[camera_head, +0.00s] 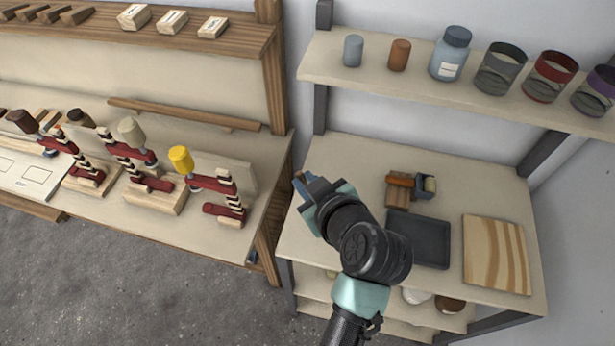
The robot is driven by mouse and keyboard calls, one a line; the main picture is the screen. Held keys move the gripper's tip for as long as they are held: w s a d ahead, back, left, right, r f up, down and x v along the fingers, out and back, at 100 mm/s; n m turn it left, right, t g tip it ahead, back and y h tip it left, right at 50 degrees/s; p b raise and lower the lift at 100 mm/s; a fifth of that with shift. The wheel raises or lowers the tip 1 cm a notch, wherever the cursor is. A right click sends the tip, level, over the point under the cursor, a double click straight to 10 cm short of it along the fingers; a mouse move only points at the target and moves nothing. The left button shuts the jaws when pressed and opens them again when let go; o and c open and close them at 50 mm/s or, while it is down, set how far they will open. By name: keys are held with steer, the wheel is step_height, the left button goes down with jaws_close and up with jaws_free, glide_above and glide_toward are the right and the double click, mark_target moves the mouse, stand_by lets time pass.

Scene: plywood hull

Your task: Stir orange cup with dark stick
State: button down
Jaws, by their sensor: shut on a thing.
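An orange-brown cup (399,55) stands upright on the upper shelf, between a grey-blue cup and a blue jar. My gripper (303,184) is over the left edge of the light table, well below and left of that cup. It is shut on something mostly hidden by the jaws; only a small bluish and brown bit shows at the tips. I cannot tell whether this is the dark stick. No dark stick shows clearly elsewhere. The inside of the orange cup is not visible.
The upper shelf (320,72) also holds a grey-blue cup (353,51), a blue jar (450,53) and several open dark containers. On the table are a dark tray (433,243), a striped board (497,255) and a small wooden stand (397,196) with an orange roll. A workbench with clamps stands left.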

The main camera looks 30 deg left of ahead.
steer(key=shift+s+d+r+p, duration=0.2)
steer(key=shift+s, duration=0.5)
steer(key=shift+s+d+r+p, duration=0.15)
steer(key=shift+s+d+p, duration=0.05)
steer(key=shift+s, duration=0.5)
stand_by(0.4)
stand_by(0.6)
